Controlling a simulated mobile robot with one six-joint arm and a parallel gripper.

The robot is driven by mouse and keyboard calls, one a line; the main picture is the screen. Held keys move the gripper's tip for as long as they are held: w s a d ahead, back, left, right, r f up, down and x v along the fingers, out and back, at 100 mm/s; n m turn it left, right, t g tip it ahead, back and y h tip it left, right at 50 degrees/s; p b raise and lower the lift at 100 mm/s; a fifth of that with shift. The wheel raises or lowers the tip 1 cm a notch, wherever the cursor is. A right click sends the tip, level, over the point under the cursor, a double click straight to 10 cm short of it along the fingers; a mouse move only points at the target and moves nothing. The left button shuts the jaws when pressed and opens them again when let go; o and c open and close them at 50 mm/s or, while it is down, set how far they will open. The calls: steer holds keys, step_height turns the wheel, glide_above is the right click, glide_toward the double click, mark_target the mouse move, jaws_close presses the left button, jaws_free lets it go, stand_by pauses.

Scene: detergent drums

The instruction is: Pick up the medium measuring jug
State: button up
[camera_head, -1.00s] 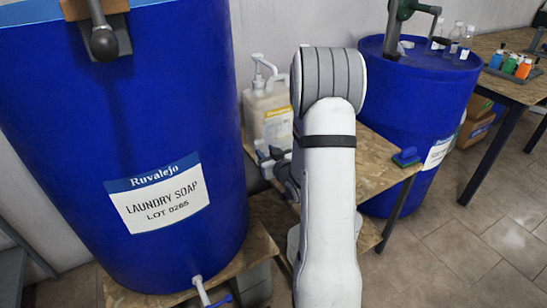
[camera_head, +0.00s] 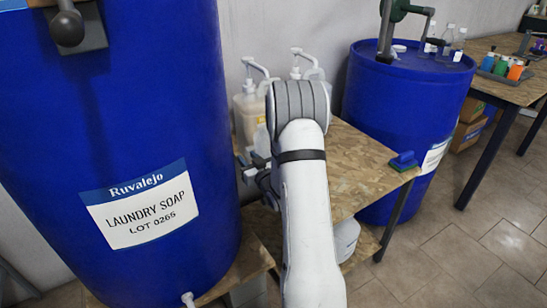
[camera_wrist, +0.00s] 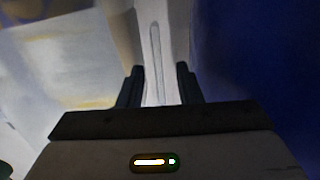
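My gripper (camera_head: 250,168) is mostly hidden behind my own white arm in the head view, close to the right side of the large blue drum. In the wrist view my gripper (camera_wrist: 160,88) shows two dark fingers set apart, with a pale, upright shape (camera_wrist: 155,50) between or just beyond them. This shape has a narrow vertical slot or strip. I cannot tell whether it is the medium measuring jug, or whether the fingers touch it. No measuring jug can be made out for certain in the head view.
The large blue laundry soap drum (camera_head: 105,100) stands at left. Pump bottles (camera_head: 248,105) stand behind my arm. A wooden table (camera_head: 355,170) holds a blue-green brush (camera_head: 404,161) at its right edge. A second blue drum (camera_head: 400,105) stands beyond. Tiled floor is free at lower right.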

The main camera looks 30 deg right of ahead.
mark_target(248, 149)
jaws_close()
steer(key=shift+s+r, duration=0.1)
steer(key=shift+r, duration=0.1)
stand_by(0.7)
steer(key=shift+s+r+p, duration=0.15)
steer(key=shift+r+p, duration=0.2)
steer(key=shift+r, duration=0.45)
step_height(248, 149, up, 5)
steer(key=shift+r+p, duration=0.2)
steer(key=shift+p, duration=0.4)
steer(key=s+d+p, duration=0.1)
steer(key=s+p, duration=0.2)
steer(key=s, duration=1.4)
steer(key=shift+s+d+p, duration=0.1)
steer(key=shift+p, duration=0.55)
